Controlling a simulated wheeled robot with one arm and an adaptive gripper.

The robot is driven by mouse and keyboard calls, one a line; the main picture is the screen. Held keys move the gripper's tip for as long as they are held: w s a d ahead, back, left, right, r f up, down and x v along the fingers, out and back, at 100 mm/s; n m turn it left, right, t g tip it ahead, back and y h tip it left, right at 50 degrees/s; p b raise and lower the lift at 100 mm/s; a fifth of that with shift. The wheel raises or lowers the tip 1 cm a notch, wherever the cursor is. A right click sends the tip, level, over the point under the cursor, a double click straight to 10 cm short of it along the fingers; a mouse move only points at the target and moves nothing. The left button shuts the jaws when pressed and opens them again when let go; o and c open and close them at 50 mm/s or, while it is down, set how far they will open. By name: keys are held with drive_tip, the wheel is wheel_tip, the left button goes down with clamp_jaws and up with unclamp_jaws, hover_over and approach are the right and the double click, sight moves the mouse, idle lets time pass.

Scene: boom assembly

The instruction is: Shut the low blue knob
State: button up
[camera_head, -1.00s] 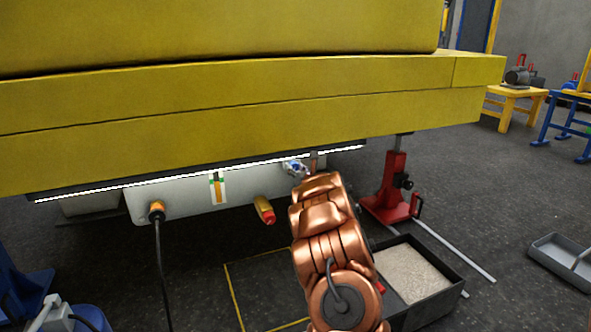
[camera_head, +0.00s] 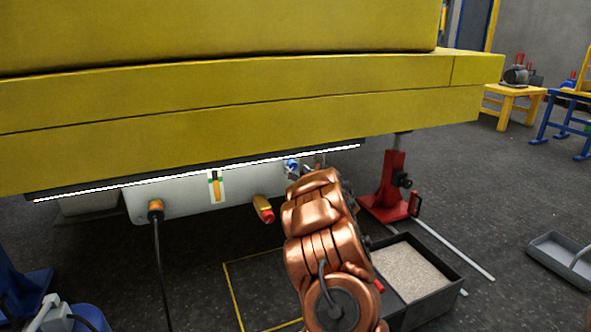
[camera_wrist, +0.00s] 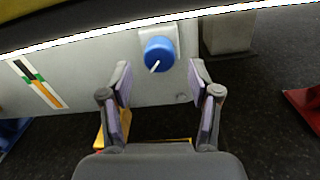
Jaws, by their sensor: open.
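The blue knob (camera_wrist: 159,54) is a round knob with a white pointer, on a pale plate on the grey panel (camera_wrist: 80,75) under the yellow boom. The pointer slants down and left in the wrist view. In the head view the knob (camera_head: 291,164) is small and partly covered by my arm. My gripper (camera_wrist: 160,82) is open and empty. Its fingers sit to either side of and below the knob in the wrist view, apart from it. In the head view the gripper is mostly hidden behind my copper arm.
The yellow boom (camera_head: 250,105) hangs low above the panel, with a bright light strip (camera_head: 200,172) along its underside. A yellow handle with a red end (camera_head: 263,209) and a cabled plug (camera_head: 156,211) project from the panel. A red stand (camera_head: 392,188) and a grit tray (camera_head: 415,275) are at right.

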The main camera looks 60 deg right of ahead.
drive_tip(key=v, duration=0.8)
drive_tip(key=shift+s+a, duration=0.15)
drive_tip(key=shift+s, duration=0.15)
drive_tip(key=shift+r, duration=0.1)
